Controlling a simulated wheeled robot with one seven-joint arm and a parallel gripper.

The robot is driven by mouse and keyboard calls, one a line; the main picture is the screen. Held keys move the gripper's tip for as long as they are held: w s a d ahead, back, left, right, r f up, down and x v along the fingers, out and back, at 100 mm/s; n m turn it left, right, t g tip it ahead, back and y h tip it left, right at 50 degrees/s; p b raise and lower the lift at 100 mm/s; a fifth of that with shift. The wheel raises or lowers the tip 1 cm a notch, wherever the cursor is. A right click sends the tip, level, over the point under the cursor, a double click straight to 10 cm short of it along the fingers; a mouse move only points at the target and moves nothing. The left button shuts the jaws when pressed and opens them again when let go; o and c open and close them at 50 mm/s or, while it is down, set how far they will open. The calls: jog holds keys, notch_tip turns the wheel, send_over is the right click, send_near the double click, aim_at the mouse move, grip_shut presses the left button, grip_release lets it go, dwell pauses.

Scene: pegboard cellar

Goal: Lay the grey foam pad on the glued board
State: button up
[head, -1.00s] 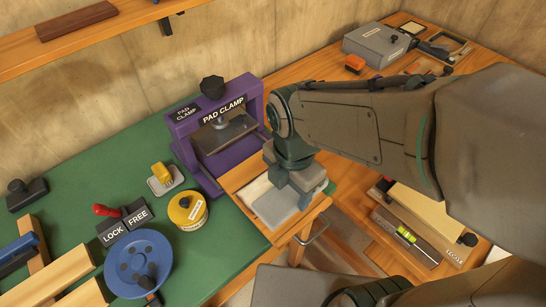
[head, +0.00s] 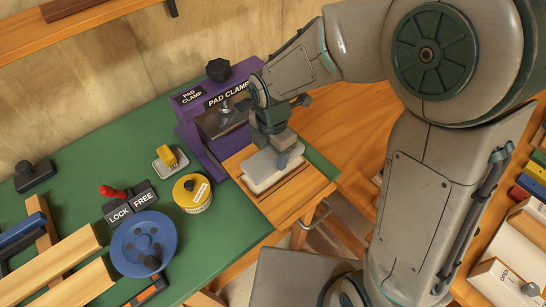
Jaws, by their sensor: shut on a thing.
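The grey foam pad (head: 262,174) is a pale, flat slab over the wooden board (head: 285,204) in front of the purple pad clamp. My gripper (head: 287,158) points down and is shut on the pad near its right side. The pad lies flat and roughly in line with the board. A strip of bare wood shows along the board's front. The white glued area is mostly hidden under the pad. I cannot tell whether the pad touches the board or is just above it.
The purple pad clamp (head: 195,128) stands right behind the board. On the green bench top (head: 100,175) are a yellow round tin (head: 192,194), a yellow block on a small tray (head: 171,159), a blue handwheel (head: 143,243) and a red lever (head: 110,192). A grey stool-like surface (head: 295,278) is below in front.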

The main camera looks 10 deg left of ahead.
aim_at(272, 155)
jog(key=shift+f, duration=1.6)
jog(key=shift+f, duration=0.2)
jog(key=o, duration=1)
jog(key=shift+c, duration=0.2)
jog(key=shift+r, duration=0.1)
notch_tip(272, 155, up, 12)
jog(key=s+d+r+m+t, duration=0.1)
jog(key=s+d+m, duration=0.3)
jog(key=d+m, duration=0.7)
jog(key=s+d+r+m+t, duration=0.2)
jog(key=d+m, duration=0.9)
jog(key=m, duration=0.6)
jog(key=shift+s+d+r, duration=0.4)
jog(key=shift+s+r, duration=0.1)
jog(key=shift+s, duration=0.45)
